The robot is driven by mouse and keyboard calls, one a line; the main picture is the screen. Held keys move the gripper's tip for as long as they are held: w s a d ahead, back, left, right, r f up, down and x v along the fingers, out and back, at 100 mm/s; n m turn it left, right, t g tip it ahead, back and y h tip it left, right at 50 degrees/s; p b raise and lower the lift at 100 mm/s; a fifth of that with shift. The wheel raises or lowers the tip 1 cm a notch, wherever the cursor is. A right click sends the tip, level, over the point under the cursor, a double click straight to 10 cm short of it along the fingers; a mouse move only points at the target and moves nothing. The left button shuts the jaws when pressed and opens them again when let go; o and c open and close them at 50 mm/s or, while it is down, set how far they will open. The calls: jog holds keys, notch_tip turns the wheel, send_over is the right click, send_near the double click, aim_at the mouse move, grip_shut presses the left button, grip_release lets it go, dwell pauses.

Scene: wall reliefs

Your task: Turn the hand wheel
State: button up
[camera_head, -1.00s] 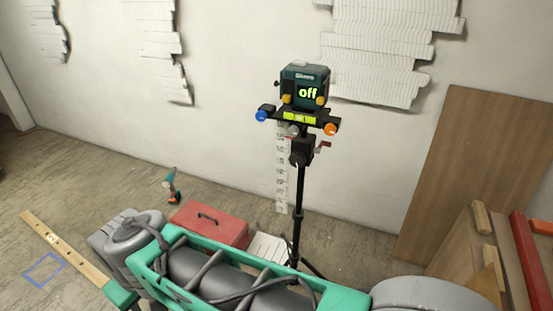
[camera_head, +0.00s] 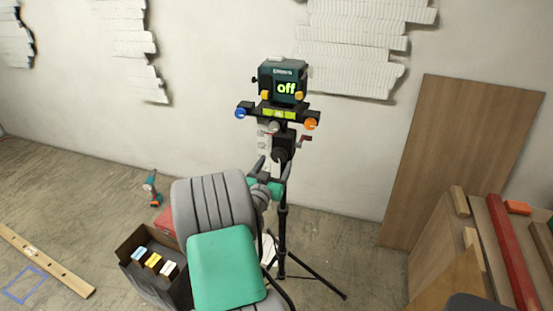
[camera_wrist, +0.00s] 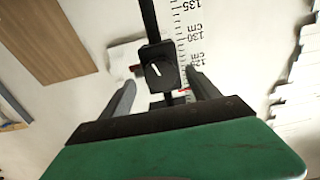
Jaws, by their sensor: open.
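A black tripod (camera_head: 283,215) carries a level with a screen reading "off" (camera_head: 287,88). Its mount has a blue knob (camera_head: 240,113) at the left, an orange knob (camera_head: 312,124) at the right and a grey knob (camera_head: 274,127) in the middle. Below is a black round knob (camera_head: 280,156), with a red-handled crank (camera_head: 305,138) to its upper right. I cannot tell for certain which is the hand wheel. My gripper (camera_head: 273,164) is open and empty just below the black knob. In the wrist view a black knob with a white mark (camera_wrist: 154,70) shows between my fingertips (camera_wrist: 161,79), apparently beyond them.
A dark open box (camera_head: 135,246) with small cartons, a red toolbox (camera_head: 164,222) and a drill (camera_head: 152,188) are on the floor at the left. A tripod leg (camera_head: 325,285) spreads low in front.

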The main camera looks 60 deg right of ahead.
jog(key=shift+w+d, duration=0.2)
jog(key=shift+d, duration=1.05)
jog(key=c, duration=1.4)
jog(key=shift+o, duration=0.2)
jog(key=shift+f+n+b, duration=0.15)
jog(key=shift+n+b, duration=0.25)
jog(key=shift+n, duration=0.9)
